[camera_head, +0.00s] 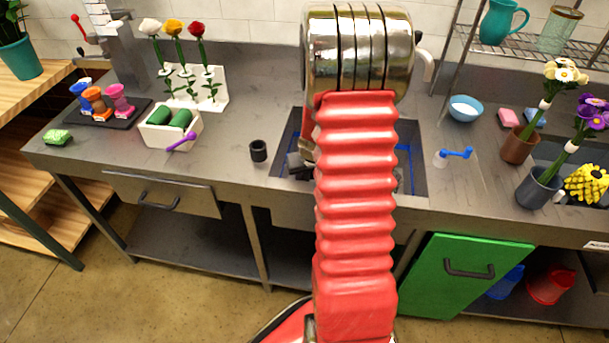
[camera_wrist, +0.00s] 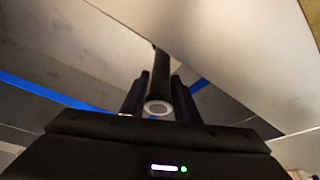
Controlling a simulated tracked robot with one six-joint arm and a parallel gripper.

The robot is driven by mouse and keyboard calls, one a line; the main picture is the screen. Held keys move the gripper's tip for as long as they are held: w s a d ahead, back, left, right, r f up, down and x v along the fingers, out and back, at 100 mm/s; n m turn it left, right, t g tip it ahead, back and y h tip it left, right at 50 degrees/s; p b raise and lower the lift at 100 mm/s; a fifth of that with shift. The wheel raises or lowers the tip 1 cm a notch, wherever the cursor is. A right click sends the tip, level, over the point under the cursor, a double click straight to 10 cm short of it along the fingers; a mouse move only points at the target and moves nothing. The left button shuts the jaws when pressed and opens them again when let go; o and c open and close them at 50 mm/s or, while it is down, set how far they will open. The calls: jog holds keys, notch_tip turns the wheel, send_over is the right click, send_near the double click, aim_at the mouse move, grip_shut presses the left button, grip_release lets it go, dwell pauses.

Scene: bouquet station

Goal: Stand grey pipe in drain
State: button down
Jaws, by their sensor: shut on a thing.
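The grey pipe (camera_wrist: 160,75) is held between the two dark fingers of my gripper (camera_wrist: 160,95) in the wrist view. Its round, pale-rimmed end faces the camera, and its far part points away from me. In the head view, my red arm hides most of my gripper. A dark grey piece shows at the left of the arm over the sink's left edge; I cannot tell whether it is pipe or gripper. The sink (camera_head: 411,160) has a blue line inside and is largely covered by my arm. The drain is hidden.
A small black cup (camera_head: 258,150) stands on the counter left of the sink. A blue-handled tap (camera_head: 455,153) is at its right. A green door (camera_head: 445,275) hangs below.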

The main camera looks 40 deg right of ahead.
jog(key=shift+f, duration=0.15)
jog(key=c, duration=1.3)
grip_release()
jog(key=shift+v, duration=6.9)
jog(key=shift+a+f, duration=0.1)
